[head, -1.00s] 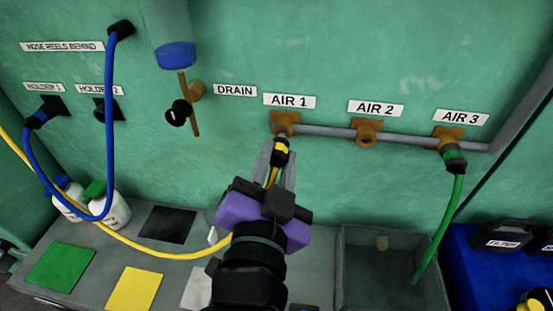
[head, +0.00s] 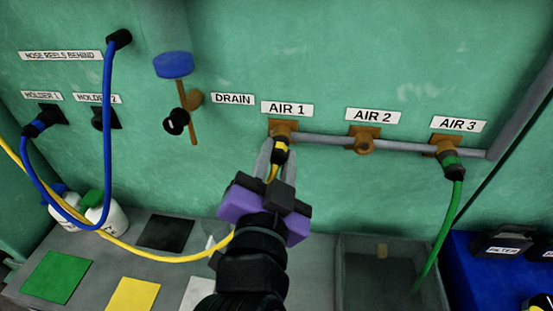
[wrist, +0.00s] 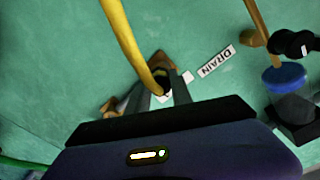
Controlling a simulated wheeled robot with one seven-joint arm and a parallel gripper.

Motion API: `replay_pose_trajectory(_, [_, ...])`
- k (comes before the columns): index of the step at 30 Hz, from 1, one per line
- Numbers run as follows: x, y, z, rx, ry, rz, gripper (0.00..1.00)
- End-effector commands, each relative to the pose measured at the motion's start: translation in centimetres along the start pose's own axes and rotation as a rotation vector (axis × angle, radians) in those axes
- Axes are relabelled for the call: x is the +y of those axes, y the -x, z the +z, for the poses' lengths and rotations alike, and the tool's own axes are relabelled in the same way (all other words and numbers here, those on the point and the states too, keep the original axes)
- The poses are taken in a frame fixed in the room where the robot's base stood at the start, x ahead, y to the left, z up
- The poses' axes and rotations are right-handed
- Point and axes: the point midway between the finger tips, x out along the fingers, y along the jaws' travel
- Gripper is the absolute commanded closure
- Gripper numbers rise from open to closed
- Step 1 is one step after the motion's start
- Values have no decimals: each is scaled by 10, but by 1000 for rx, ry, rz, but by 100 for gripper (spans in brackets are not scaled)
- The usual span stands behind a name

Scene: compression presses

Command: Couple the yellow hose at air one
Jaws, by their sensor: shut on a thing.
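My gripper (head: 277,160) is shut on the black and yellow end fitting of the yellow hose (head: 178,257). The fitting (head: 280,150) is right at the brass air one outlet (head: 283,128), under the AIR 1 label (head: 287,109). It looks in line with the outlet and touching it; I cannot tell whether it is locked on. In the wrist view the yellow hose (wrist: 124,38) runs down to the fitting between my fingers (wrist: 165,92), with the brass outlet plate (wrist: 158,60) just behind. The fingers partly hide the joint.
AIR 2 outlet (head: 362,141) is bare. A green hose (head: 457,195) is on the AIR 3 outlet (head: 444,144). A blue hose (head: 107,130) hangs at holder 1. The drain valve (head: 190,100) stands left of air one. A grey bin (head: 345,262) and bench lie below.

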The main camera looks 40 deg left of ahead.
Motion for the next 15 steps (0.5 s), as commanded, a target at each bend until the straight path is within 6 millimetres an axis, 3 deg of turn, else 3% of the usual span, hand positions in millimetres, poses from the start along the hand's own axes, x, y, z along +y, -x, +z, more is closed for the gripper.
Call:
replay_pose_trajectory(9, [0,-7,0,1,0,0,100])
replay_pose_trajectory(10, [0,-7,0,0,0,0,70])
replay_pose_trajectory(13, [0,-7,0,0,0,0,50])
replay_pose_trajectory(15, [0,-7,0,0,0,0,48])
